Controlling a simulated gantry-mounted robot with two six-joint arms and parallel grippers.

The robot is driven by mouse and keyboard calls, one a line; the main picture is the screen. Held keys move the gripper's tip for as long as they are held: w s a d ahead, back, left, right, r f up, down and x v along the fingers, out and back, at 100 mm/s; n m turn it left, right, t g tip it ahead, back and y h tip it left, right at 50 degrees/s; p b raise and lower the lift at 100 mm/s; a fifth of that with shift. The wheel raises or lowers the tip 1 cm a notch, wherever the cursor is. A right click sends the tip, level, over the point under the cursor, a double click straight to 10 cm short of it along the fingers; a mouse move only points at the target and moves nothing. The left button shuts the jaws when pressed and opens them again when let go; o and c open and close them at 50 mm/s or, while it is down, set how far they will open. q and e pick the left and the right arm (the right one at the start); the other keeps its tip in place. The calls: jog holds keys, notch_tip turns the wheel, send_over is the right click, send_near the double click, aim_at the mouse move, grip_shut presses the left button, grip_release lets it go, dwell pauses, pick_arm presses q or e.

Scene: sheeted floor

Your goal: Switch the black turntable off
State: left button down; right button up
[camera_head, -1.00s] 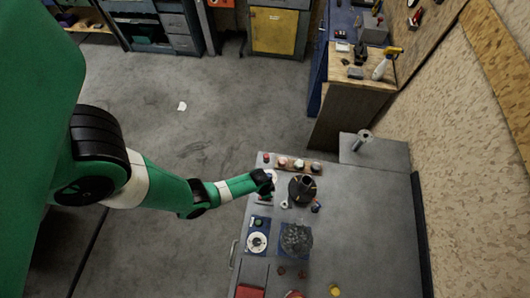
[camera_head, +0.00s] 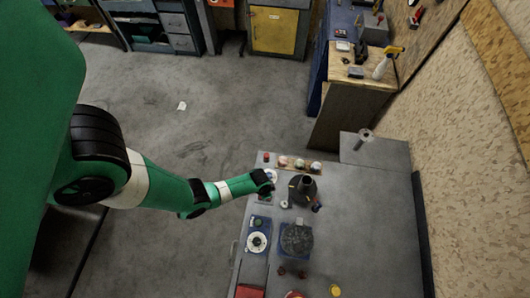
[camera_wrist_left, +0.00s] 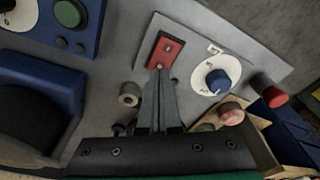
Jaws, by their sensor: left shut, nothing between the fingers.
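A dark round turntable (camera_head: 294,190) with a dark upright cylinder on it stands near the back left of the grey table. A grey panel (camera_wrist_left: 190,50) beside it carries a red rocker switch (camera_wrist_left: 165,52) in a red frame and a white dial with a blue knob (camera_wrist_left: 219,82). My left gripper (camera_wrist_left: 158,75) is shut and empty, its tips at the near end of the red switch; I cannot tell whether they touch. In the head view this gripper (camera_head: 266,190) hides most of the switch. My right gripper is not in view.
A blue control box with a green button (camera_wrist_left: 70,13) and white dial stands nearby. A blue stand with a grey round top (camera_head: 296,239) is beside it. A wooden rack (camera_head: 300,165) with several small items lies behind. The table's right side (camera_head: 370,220) is clear.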

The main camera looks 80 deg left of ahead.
pick_arm(q)
jog(key=shift+f+b, duration=0.65)
jog(key=shift+f, duration=0.05)
dwell(0.7)
